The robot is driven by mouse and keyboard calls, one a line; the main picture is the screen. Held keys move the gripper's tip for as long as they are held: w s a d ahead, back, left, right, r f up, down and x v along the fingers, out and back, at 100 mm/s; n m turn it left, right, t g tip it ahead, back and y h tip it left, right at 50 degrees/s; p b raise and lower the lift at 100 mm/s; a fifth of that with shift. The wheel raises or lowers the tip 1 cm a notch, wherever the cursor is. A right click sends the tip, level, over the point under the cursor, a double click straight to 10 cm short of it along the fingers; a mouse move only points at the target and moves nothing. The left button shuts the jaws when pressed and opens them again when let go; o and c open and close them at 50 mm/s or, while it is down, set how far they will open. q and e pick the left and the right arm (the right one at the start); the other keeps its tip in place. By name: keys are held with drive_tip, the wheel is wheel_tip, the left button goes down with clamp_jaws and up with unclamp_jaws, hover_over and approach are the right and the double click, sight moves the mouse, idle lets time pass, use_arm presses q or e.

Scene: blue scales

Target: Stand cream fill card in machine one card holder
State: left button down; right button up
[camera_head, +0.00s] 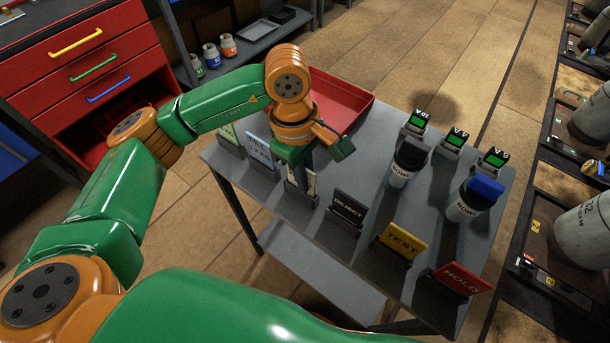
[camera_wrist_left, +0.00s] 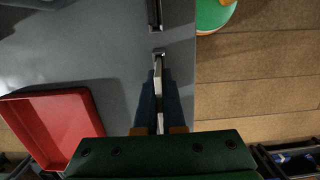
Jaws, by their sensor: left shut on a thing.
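The cream card (camera_head: 292,180) is upright at the table's near edge, between the pale blue card (camera_head: 259,151) and the black REJECT card (camera_head: 348,208). My left gripper (camera_head: 302,174) is shut on it from above and hides much of its face. In the left wrist view the card (camera_wrist_left: 159,88) shows edge-on between the fingers of my left gripper (camera_wrist_left: 158,100). A small card holder (camera_wrist_left: 159,54) lies right at the card's end. I cannot tell whether the card is fully seated in it. My right gripper is not in view.
A red tray (camera_head: 340,100) stands on the grey table (camera_head: 330,247) behind my left gripper. A yellow TEST card (camera_head: 402,243) and red HOLD card (camera_head: 461,278) stand along the near edge. Two cylinders (camera_head: 405,165) (camera_head: 470,204) and several green displays are at the right.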

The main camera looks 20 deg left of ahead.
use_arm(q)
drive_tip(key=c, duration=0.9)
unclamp_jaws()
drive_tip(key=shift+c, duration=0.2)
drive_tip(key=r, duration=0.4)
drive_tip(key=r+b, duration=0.1)
drive_tip(key=r, duration=0.1)
drive_tip(key=shift+w+a+r, duration=0.15)
drive_tip(key=shift+a+r, duration=0.15)
drive_tip(key=shift+a, duration=0.05)
drive_tip(key=shift+r, duration=0.25)
